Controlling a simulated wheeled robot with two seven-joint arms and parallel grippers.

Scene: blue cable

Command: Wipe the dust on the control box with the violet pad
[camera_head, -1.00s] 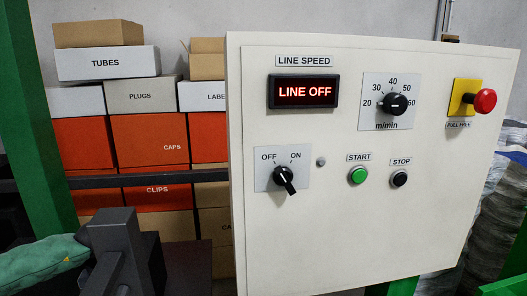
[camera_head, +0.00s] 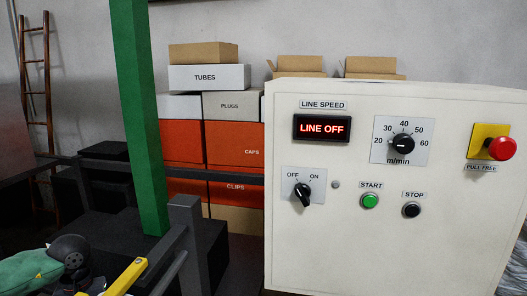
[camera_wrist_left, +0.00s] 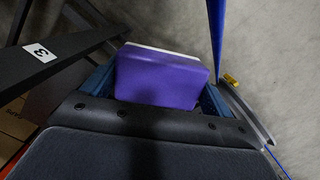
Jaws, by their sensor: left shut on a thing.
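The control box (camera_head: 400,240) is a cream-white cabinet filling the right of the head view. My right gripper is not in view.
A green post (camera_head: 138,110) and a dark frame (camera_head: 190,235) stand left of the box. Stacked cartons (camera_head: 210,78) are behind. The red emergency knob (camera_head: 502,148) juts out at the box's right.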

